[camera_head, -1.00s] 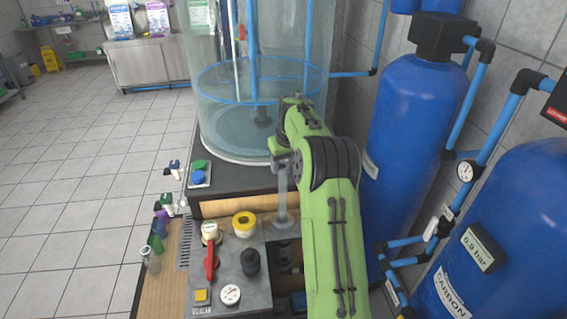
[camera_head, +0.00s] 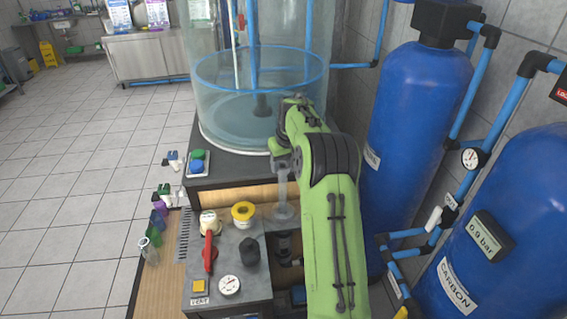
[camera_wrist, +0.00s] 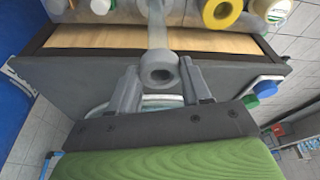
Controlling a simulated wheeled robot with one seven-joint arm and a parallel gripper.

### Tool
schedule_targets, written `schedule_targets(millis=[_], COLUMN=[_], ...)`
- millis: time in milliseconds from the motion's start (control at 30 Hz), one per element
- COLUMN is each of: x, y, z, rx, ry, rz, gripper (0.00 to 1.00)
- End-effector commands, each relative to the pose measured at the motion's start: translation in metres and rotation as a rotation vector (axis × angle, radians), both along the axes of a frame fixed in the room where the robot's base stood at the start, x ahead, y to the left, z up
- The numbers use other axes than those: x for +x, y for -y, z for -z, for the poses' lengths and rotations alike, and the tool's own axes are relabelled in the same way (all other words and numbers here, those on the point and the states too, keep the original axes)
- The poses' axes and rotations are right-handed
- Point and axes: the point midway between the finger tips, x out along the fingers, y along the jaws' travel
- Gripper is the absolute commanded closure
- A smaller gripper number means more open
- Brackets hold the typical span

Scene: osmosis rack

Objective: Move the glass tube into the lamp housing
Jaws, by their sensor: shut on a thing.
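My gripper (camera_head: 280,158) is shut on the glass tube (camera_head: 281,195) near its upper end, beside the tank. The tube is clear, hangs about upright and has a wider lower end. In the wrist view, the fingers of my gripper (camera_wrist: 160,82) stand on both sides of the tube's grey ring-shaped end (camera_wrist: 159,70), and its body runs away from them. Below the tube in the head view is a dark fitting (camera_head: 287,245) at the right of the grey panel, probably the lamp housing. My arm hides part of it, and I cannot tell whether the tube touches it.
The grey panel (camera_head: 228,262) bears a red lever (camera_head: 209,252), a gauge (camera_head: 229,286), a black knob (camera_head: 249,252) and a yellow-rimmed jar (camera_head: 243,215). Small bottles (camera_head: 150,250) stand left. A clear tank (camera_head: 255,100) is behind; blue cylinders (camera_head: 415,130) are right.

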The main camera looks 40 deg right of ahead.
Motion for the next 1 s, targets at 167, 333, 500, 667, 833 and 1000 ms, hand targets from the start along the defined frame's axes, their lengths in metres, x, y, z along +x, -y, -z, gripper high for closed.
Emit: schedule_targets(millis=[167,333,500,667,833,1000], x=[0.0,-0.001,0.0,-0.001,0.0,0.0], y=[0.0,0.0,0.0,0.0,0.0,0.0], z=[0.02,0.035,0.051,0.065,0.077,0.075], rx=[0.0,0.0,0.0,0.001,0.0,0.0], ry=[-0.001,-0.002,-0.001,-0.002,-0.001,0.0], rz=[0.0,0.0,0.001,0.001,0.0,0.0], gripper=[0.69,0.69,0.69,0.69,0.69,0.69])
